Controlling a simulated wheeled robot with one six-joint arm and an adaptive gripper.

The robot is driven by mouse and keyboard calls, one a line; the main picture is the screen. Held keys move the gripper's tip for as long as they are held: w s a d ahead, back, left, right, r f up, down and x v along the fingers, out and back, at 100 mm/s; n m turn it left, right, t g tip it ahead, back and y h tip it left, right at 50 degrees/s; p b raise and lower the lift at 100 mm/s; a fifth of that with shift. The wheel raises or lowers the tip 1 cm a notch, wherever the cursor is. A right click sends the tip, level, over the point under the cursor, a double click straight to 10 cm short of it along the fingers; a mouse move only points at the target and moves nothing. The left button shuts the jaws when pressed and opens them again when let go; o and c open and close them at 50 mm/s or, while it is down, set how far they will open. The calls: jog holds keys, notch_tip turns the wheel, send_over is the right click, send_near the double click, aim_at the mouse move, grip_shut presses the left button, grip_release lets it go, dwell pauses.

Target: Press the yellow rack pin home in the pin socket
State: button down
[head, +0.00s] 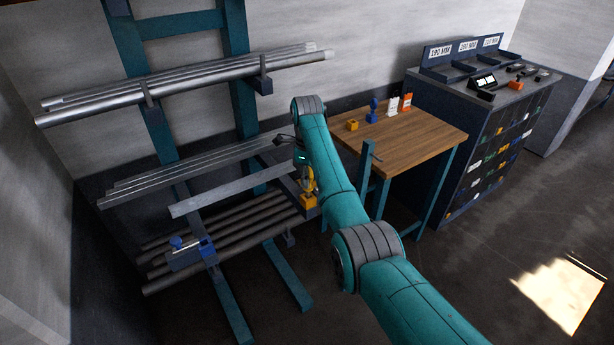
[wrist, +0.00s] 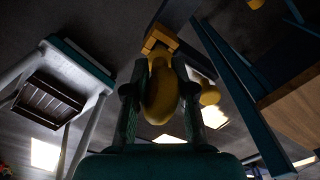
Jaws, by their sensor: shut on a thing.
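My gripper (head: 303,170) is at the right end of the rack's low front arm, partly hidden by my own arm. It is shut on the yellow rack pin (head: 309,183), whose rounded yellow body also shows between the two dark fingers in the wrist view (wrist: 160,95). Just below the pin in the head view is an orange-yellow pin socket (head: 309,202); it also shows beyond the pin's far end in the wrist view (wrist: 158,40). The pin lines up with the socket and appears to meet it. How deep it sits is hidden.
A blue socket piece (head: 207,248) sits on the rack's left arm. A flat bar (head: 232,190) and several pipes (head: 225,225) lie on the rack close left of my gripper. A wooden table (head: 420,140) with small items stands to the right, beside a dark cabinet (head: 480,130).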

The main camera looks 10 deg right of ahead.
jog(key=shift+f, duration=1.65)
jog(key=c, duration=0.9)
grip_release()
notch_tip(320, 180, up, 12)
jog(key=shift+s, duration=0.1)
